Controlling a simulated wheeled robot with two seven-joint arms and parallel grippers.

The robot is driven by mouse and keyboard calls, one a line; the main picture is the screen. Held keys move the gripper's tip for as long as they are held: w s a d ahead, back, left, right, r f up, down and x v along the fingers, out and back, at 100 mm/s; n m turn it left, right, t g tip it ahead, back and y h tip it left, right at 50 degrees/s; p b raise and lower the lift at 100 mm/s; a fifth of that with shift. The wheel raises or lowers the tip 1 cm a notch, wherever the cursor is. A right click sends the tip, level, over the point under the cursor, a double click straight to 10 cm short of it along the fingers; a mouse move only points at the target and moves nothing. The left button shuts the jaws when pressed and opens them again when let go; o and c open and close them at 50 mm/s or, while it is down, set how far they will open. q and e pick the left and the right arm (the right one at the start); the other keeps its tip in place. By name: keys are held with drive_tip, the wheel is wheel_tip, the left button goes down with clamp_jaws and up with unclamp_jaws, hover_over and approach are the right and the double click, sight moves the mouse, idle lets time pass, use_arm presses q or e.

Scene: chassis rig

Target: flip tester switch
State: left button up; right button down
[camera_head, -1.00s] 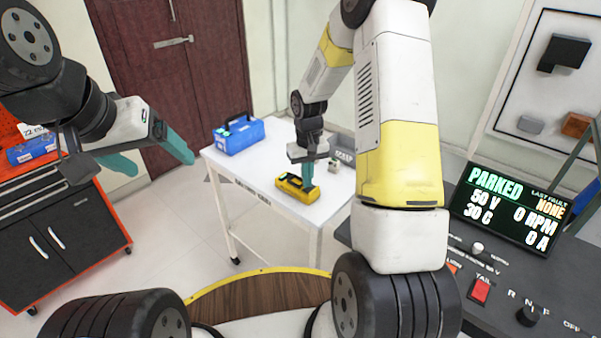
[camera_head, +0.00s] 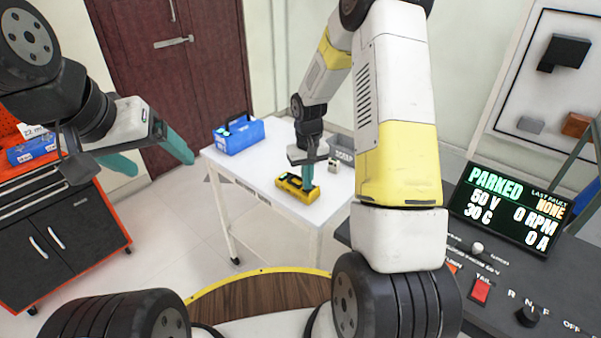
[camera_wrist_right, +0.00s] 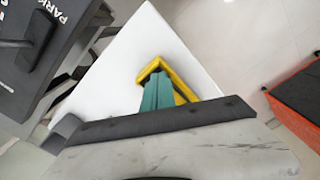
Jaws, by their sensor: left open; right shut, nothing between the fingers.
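The tester, a yellow and black box (camera_head: 292,188), lies on the white table, and its yellow edge (camera_wrist_right: 161,68) shows in the right wrist view. My right gripper (camera_head: 308,186) is shut and empty, pointing down with its teal fingertips at the right end of the tester. In the right wrist view its fingers (camera_wrist_right: 157,82) stand over the tester and hide much of it, including any switch. I cannot tell whether they touch it. My left gripper (camera_head: 160,160) is open and empty in the air at the left, far from the tester.
A blue box (camera_head: 238,136) stands at the table's (camera_head: 262,178) back left. A small pale object (camera_head: 334,165) and a grey bin (camera_head: 343,148) are right of my right gripper. A console with a screen reading PARKED (camera_head: 508,208) is at right, and a red-black cabinet (camera_head: 75,225) at left.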

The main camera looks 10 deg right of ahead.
drive_tip(key=shift+f, duration=0.35)
drive_tip(key=shift+r, duration=3.5)
